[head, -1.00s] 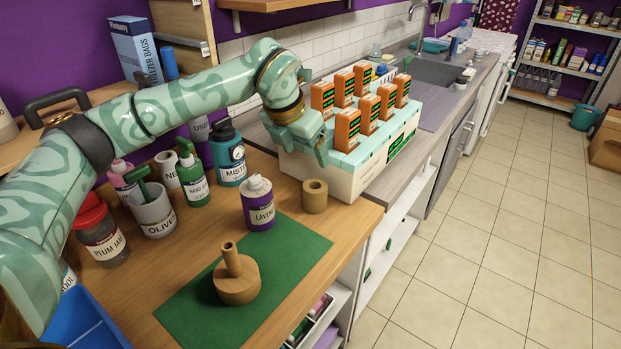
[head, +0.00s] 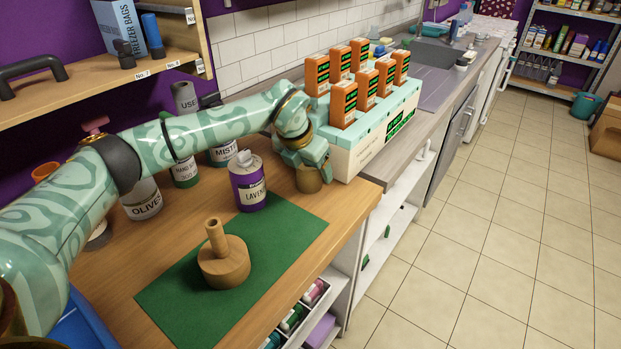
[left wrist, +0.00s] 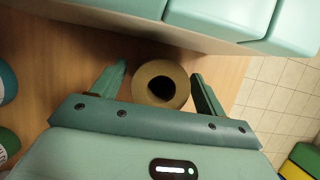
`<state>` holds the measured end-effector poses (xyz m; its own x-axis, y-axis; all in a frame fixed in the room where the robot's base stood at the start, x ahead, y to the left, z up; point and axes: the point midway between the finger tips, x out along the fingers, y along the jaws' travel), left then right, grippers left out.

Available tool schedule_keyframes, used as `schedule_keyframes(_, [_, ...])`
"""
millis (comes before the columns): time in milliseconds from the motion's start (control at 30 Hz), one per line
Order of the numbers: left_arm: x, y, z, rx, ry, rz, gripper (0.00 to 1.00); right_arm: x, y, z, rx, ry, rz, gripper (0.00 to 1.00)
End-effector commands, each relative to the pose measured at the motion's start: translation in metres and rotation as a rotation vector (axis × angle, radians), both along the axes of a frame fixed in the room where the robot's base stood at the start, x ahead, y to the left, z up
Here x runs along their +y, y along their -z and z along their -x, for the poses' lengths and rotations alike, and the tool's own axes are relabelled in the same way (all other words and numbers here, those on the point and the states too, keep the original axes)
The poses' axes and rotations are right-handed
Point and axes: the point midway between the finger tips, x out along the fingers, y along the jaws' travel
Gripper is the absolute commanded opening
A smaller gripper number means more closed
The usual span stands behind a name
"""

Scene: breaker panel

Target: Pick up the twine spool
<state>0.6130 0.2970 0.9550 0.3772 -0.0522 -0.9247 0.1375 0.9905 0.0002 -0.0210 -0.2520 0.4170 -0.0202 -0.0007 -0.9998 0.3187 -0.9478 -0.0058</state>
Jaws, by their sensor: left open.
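The twine spool (head: 308,181) is a short brown cylinder standing on the wooden counter in front of the breaker panel. In the left wrist view the spool (left wrist: 160,69) shows from above as a tan ring with a dark hole. My left gripper (head: 304,163) is over the spool and hides its upper part in the head view. In the left wrist view my left gripper (left wrist: 160,76) is open, one finger on each side of the spool, with a small gap visible at the right finger. My right gripper is not in view.
The pale panel box (head: 352,157) with orange breakers stands close behind the spool. A purple LAVENDER bottle (head: 247,186) stands to its left. A wooden piece with an upright peg (head: 223,262) sits on a green mat (head: 290,240). More bottles stand behind my arm.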

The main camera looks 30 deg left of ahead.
Motion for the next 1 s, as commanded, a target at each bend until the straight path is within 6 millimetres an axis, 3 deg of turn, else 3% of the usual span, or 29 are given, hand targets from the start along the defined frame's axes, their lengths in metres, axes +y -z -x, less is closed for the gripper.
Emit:
schedule_keyframes(67, [-0.001,0.010,-0.003,0.001,0.000,0.001,0.73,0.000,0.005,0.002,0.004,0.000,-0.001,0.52])
schedule_keyframes(267, [-0.001,0.008,-0.004,-0.002,0.001,0.001,0.73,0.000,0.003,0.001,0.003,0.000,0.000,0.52])
schedule_keyframes(433, [-0.001,0.008,-0.004,-0.002,0.001,0.001,0.26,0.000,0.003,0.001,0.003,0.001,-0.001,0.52])
schedule_keyframes(467, [-0.001,0.008,-0.004,-0.002,0.001,0.001,0.24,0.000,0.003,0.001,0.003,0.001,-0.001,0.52])
schedule_keyframes(767, [-0.001,0.006,-0.004,-0.002,0.001,0.001,0.24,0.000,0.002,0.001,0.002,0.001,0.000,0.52])
schedule_keyframes(1000, [-0.001,-0.024,-0.004,-0.008,0.002,0.001,0.24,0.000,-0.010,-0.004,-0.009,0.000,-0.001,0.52])
